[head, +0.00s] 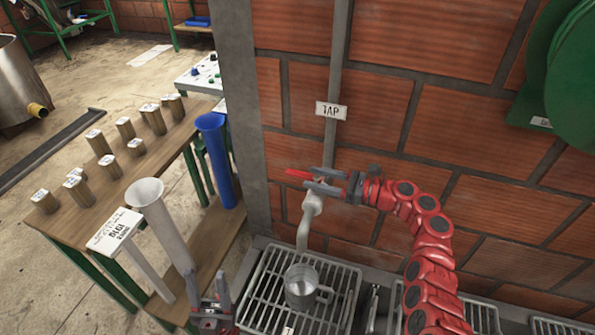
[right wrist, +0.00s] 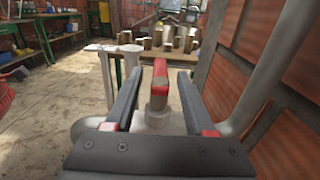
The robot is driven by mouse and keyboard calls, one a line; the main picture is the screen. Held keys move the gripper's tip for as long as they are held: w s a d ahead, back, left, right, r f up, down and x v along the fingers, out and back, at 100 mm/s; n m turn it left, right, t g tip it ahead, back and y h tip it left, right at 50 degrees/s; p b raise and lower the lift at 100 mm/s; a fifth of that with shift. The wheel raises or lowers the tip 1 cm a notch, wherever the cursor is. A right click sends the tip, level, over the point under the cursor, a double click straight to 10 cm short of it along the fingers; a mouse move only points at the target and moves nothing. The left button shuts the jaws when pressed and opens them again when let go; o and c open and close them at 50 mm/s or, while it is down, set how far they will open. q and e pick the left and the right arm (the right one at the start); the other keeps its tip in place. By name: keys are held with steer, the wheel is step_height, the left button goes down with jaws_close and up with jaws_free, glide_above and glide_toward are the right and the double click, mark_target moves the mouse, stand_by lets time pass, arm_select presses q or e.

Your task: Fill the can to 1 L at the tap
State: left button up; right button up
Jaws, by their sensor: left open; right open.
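The grey metal can (head: 301,292) stands upright on the drain grate, its handle to the right. The tap (head: 311,205) comes from the brick wall, its spout end just above the can's mouth. I see no clear water stream and cannot read a level in the can. The tap's red lever (head: 297,174) lies between the open jaws of my right gripper (head: 322,180); the right wrist view also shows the lever (right wrist: 160,83) there, with gaps on both sides. My left gripper (head: 211,298) is open and empty, low down and left of the can.
A TAP sign (head: 331,110) is on the wall. A wooden table (head: 75,227) with several small labelled cylinders stands at left. A white funnel-topped tube (head: 160,222) and a blue tube (head: 217,165) stand near the left arm. A green reel (head: 567,80) hangs at upper right.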

mark_target(298, 172)
steer(key=x, duration=0.5)
steer(key=shift+w+a, duration=0.15)
steer(key=shift+a, duration=0.1)
jaws_close()
stand_by(1.2)
